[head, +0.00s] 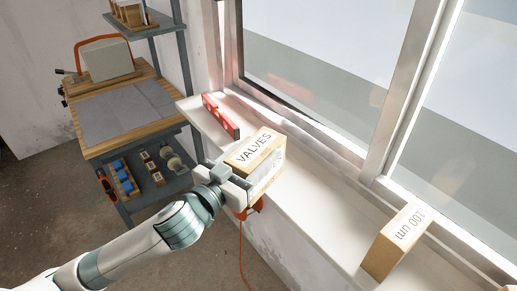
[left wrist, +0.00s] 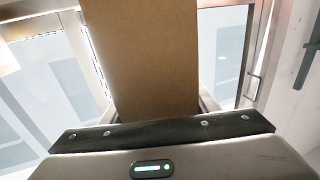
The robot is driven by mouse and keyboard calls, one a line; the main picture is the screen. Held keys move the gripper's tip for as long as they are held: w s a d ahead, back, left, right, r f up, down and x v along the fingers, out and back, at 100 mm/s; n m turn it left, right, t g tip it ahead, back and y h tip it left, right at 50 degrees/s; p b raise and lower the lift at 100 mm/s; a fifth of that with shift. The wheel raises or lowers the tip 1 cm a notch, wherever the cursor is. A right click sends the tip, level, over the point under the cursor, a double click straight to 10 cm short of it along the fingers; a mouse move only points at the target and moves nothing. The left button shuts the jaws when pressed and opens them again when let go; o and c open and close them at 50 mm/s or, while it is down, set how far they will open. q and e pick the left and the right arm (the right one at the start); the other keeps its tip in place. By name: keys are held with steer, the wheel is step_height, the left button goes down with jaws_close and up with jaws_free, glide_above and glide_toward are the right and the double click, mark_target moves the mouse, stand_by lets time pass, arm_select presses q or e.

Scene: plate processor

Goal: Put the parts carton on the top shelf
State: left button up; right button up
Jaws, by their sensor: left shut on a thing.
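A carton marked VALVES (head: 254,151), brown with a white label, is held by my left gripper (head: 238,184) over the window sill. I cannot tell whether the carton touches the sill. In the left wrist view its plain brown side (left wrist: 154,60) stands between the fingers, which are largely hidden. A second carton (head: 393,245), with a white label reading like "100 um", stands on the sill at the lower right. A grey shelf (head: 160,27) shows above the workbench at the top left, cut off by the picture's edge. My right gripper is not in view.
A workbench (head: 150,82) with a grey mat and a beige case (head: 104,60) stands at the left, with loaded lower shelving. A red spirit level (head: 221,116) lies on the sill (head: 318,222). An orange cable hangs below it. The window borders the sill.

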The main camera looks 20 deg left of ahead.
arm_select(q)
steer(key=s+a+f+n+t+y+b, duration=0.1)
steer(key=s+a+f+n+y+b, duration=0.1)
steer(key=a+f+y, duration=0.4)
step_height(320, 180, down, 2)
steer(key=shift+f+n+y+b, duration=0.25)
steer(key=shift+n+b, duration=0.25)
steer(key=shift+n, duration=0.6)
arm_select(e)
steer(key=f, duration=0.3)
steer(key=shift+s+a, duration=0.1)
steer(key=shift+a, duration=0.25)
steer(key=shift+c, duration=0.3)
